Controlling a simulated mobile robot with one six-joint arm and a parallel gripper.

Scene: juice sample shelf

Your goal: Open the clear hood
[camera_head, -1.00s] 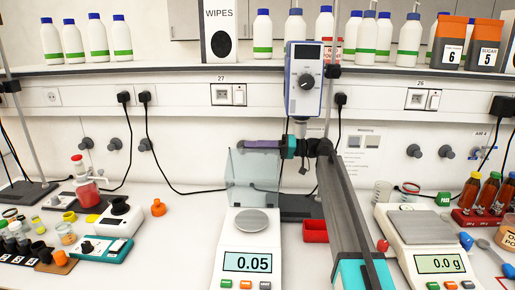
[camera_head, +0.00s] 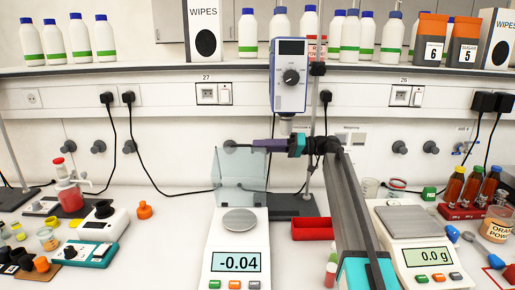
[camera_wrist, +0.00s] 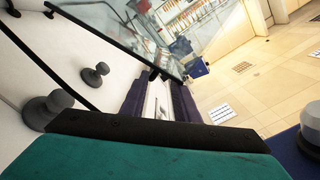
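The clear hood (camera_head: 230,172) stands upright as a see-through panel behind the round pan (camera_head: 240,221) of the left balance (camera_head: 236,245), leaving the pan uncovered. In the wrist view a clear pane (camera_wrist: 118,28) crosses the upper left. My gripper (camera_head: 256,145) has purple fingers pointing left, at the height of the hood's top right corner. I cannot tell whether they touch it. In the wrist view my gripper (camera_wrist: 158,88) shows a gap between its two fingers, with nothing held there. The balance display reads -0.04.
A blue-grey device (camera_head: 288,75) hangs on a stand behind my arm. A red tray (camera_head: 312,229) lies right of the left balance. A second balance (camera_head: 415,225) stands farther right. Bottles (camera_head: 249,34) line the shelf above.

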